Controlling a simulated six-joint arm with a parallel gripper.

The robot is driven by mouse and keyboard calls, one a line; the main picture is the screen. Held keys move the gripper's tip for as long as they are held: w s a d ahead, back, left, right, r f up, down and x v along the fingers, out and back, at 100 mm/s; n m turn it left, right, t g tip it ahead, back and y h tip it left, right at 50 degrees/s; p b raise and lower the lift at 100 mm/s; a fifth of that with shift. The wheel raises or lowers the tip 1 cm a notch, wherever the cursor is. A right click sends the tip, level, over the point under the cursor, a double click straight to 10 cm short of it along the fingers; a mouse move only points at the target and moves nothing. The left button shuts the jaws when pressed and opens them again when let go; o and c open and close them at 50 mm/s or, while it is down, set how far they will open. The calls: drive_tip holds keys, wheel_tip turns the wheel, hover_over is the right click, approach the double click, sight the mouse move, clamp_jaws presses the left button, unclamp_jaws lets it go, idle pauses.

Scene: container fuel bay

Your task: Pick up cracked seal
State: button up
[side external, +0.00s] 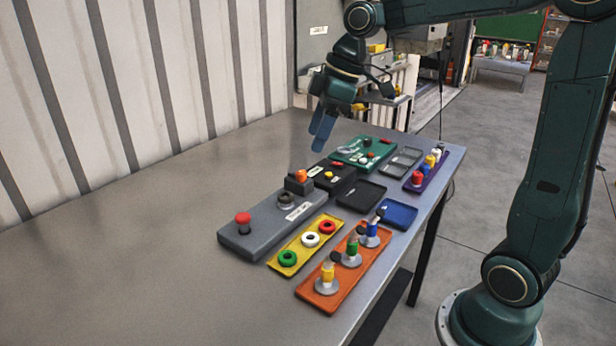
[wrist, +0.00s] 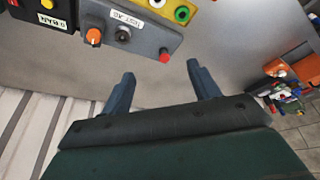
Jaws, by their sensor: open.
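My gripper (side external: 322,128) is open and empty, held above the table to the left of the green tray. In the wrist view its two fingers (wrist: 160,72) are spread with only bare table between them. A dark ring (side external: 286,199) sits on the grey test jig (side external: 262,232), between an orange knob and a red button. The yellow tray (side external: 278,268) holds a green ring (side external: 288,258), a white ring (side external: 310,239) and a red ring (side external: 327,227). No crack shows on any ring at this size, so I cannot tell which seal is cracked.
An orange tray (side external: 312,301) holds several upright coloured parts. A black box (side external: 342,187), green tray (side external: 345,157), empty black tray (side external: 357,197), blue tray (side external: 399,214) and purple tray (side external: 436,178) stand around. The table's left side is clear up to the corrugated wall.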

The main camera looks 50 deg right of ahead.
drive_tip(key=w+d+f+n+g+y, duration=0.1)
drive_tip(key=w+d+f+n, duration=0.3)
drive_tip(key=w+d+f, duration=0.3)
drive_tip(key=shift+w+d+n+y, duration=0.4)
drive_tip(key=shift+w+d, duration=0.65)
drive_tip(key=shift+d, duration=0.1)
approach(286, 195)
drive_tip(key=x, duration=0.2)
drive_tip(key=shift+a+f, duration=0.2)
drive_tip(key=shift+f, duration=0.15)
drive_tip(key=shift+x, duration=2.6)
drive_tip(key=shift+w, duration=0.1)
